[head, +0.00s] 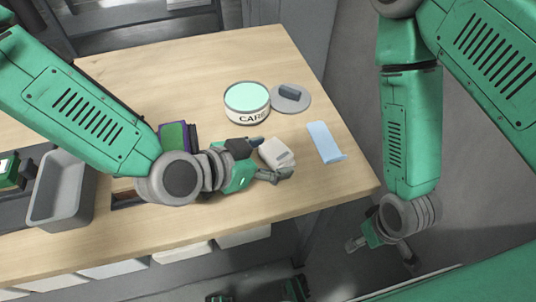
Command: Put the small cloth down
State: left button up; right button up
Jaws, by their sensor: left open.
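A small light blue cloth (325,143) lies on the right part of the wooden table, its near end bent. My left gripper (273,160) is open, low over the table to the left of the cloth and apart from it. A small whitish block-like item (277,152) sits at the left gripper's fingers; I cannot tell if they touch it. My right gripper (381,248) hangs beyond the table's right edge, away from the cloth; its finger opening is unclear.
A round tin (247,103) marked "CARE" and its grey lid (290,98) stand behind the cloth on the wooden table (180,85). A grey bin (61,190) is at the left. Dark and purple-edged items (174,137) lie behind my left wrist.

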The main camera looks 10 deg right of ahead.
aim_at(268, 158)
pick_arm(q)
jog(key=shift+s+a+f, duration=0.15)
jog(key=shift+s+a, duration=0.05)
jog(key=shift+s, duration=0.1)
jog(key=v, duration=0.5)
jog(key=shift+w+d+r+p, duration=0.15)
jog(key=shift+w+r+p, duration=0.1)
jog(key=shift+r+p, duration=0.1)
jog(key=v, duration=0.7)
jog(key=shift+w+f, duration=0.1)
jog(key=shift+f, duration=0.1)
jog(key=shift+d, duration=0.35)
pick_arm(e)
jog(key=shift+w+d+r, duration=0.25)
jog(key=shift+d+r, duration=0.1)
pick_arm(q)
jog(key=shift+a, duration=0.1)
